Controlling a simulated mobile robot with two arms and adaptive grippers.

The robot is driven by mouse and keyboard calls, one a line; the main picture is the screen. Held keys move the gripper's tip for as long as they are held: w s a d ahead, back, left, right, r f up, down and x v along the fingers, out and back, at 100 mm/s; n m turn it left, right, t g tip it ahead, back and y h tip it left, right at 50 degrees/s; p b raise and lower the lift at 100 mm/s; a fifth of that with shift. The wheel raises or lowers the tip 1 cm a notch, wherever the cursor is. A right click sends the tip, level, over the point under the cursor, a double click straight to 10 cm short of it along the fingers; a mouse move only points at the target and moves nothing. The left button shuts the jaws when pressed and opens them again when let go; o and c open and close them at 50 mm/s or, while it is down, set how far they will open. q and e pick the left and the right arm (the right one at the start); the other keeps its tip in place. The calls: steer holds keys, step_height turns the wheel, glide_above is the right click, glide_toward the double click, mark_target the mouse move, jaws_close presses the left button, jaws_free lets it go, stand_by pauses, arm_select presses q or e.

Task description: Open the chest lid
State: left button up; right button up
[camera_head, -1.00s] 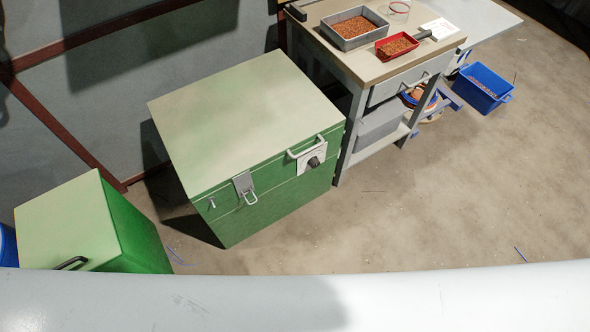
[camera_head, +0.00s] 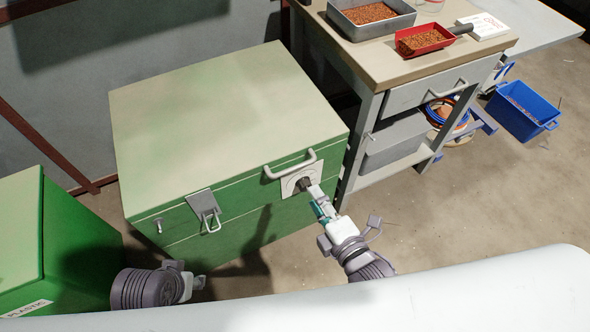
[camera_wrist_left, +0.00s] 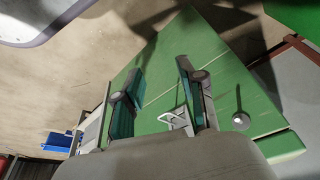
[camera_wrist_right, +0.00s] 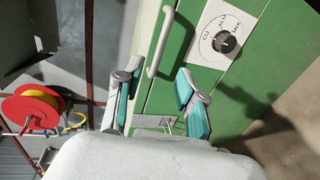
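The green chest (camera_head: 225,115) stands against the wall with its lid (camera_head: 215,95) down. Its front has a grey lid handle (camera_head: 290,165), a plate with a dark dial knob (camera_head: 304,183) and a metal latch (camera_head: 205,205). My right gripper (camera_head: 320,200) is at the chest's front right, by the dial in the picture. In the right wrist view its fingers are open (camera_wrist_right: 160,72), empty, with the handle (camera_wrist_right: 160,40) ahead and the dial (camera_wrist_right: 226,42) to the right. My left gripper (camera_head: 198,282) is low before the chest; in the left wrist view it is open, with the latch (camera_wrist_left: 177,122) seen between its fingers.
A workbench (camera_head: 440,60) with a grey tray (camera_head: 372,20) and red scoop (camera_head: 425,42) stands right of the chest. A blue bin (camera_head: 522,110) is farther right. Another green box (camera_head: 70,240) stands at left. The floor at right is mostly clear.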

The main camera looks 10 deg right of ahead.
mark_target(295, 166)
arm_select(q)
steer(key=shift+b+v, duration=1.1)
steer(key=shift+b, duration=0.05)
arm_select(e)
steer(key=shift+x, duration=5.9)
arm_select(q)
steer(key=shift+s, duration=0.2)
arm_select(e)
steer(key=shift+d, duration=0.1)
jaws_close()
